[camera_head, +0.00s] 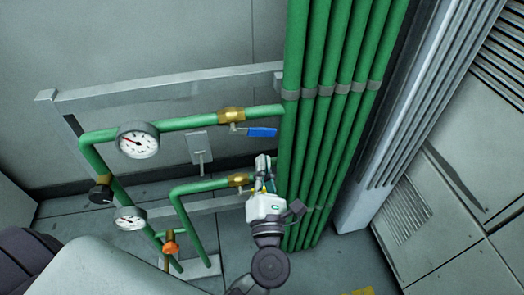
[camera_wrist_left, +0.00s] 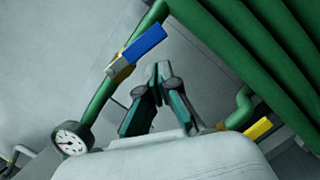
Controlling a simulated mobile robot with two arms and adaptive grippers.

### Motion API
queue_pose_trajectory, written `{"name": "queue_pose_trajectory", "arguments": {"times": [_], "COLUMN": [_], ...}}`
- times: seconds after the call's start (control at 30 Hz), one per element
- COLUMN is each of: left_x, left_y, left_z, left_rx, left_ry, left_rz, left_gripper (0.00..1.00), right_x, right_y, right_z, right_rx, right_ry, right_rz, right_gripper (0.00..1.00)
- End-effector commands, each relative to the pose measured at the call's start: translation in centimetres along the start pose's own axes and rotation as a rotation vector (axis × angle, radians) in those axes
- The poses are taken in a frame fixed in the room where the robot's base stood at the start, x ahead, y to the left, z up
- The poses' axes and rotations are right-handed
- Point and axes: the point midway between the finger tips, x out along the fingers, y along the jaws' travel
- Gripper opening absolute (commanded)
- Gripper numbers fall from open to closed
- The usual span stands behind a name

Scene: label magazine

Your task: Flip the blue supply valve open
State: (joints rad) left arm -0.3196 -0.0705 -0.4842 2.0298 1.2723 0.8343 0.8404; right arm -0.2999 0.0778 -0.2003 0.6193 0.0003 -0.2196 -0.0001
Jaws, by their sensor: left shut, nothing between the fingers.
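The blue valve handle (camera_head: 262,132) sits on a brass valve body (camera_head: 231,115) in the upper green pipe. It points right, roughly along the pipe, towards the vertical pipes. In the left wrist view the blue handle (camera_wrist_left: 142,45) is up and left of the fingertips, apart from them. My left gripper (camera_head: 264,162) is below the handle in the head view, with its fingers pointing up. It also shows in the left wrist view (camera_wrist_left: 158,72), its fingertips together and nothing between them. My right gripper is not in view.
Several vertical green pipes (camera_head: 327,110) stand close to the right of my gripper. A lower brass valve (camera_head: 240,180) is just left of it; a yellow handle (camera_wrist_left: 258,128) shows in the wrist view. Gauges (camera_head: 138,140) and an orange knob (camera_head: 171,246) are further left.

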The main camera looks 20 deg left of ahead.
Motion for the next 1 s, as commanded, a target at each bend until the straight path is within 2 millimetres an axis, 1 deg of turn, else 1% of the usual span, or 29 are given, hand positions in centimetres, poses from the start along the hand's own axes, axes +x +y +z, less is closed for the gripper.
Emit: {"name": "queue_pose_trajectory", "arguments": {"times": [0.03, 0.2, 0.3, 0.4, 0.57, 1.0], "left_x": [-1.3, -4.7, -6.2, -7.1, -7.7, -7.6], "left_y": [-0.1, -0.1, -0.1, 0.0, 0.0, 0.0], "left_z": [-0.1, 0.0, 0.0, 0.1, 0.1, 0.1], "left_rx": [0.002, 0.002, 0.001, 0.000, -0.002, -0.001], "left_ry": [0.001, 0.000, 0.000, -0.001, -0.001, -0.001], "left_rz": [-0.004, -0.003, -0.002, 0.000, 0.001, 0.001], "left_gripper": [0.00, 0.00, 0.00, 0.00, 0.00, 0.00], "right_x": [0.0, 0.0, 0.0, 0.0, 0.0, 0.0], "right_y": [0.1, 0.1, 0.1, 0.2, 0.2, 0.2], "right_z": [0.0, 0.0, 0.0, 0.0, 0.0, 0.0], "right_rx": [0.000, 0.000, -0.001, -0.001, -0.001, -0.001], "right_ry": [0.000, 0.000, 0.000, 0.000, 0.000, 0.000], "right_rz": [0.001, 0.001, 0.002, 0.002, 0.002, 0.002], "right_gripper": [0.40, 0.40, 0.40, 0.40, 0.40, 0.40]}}
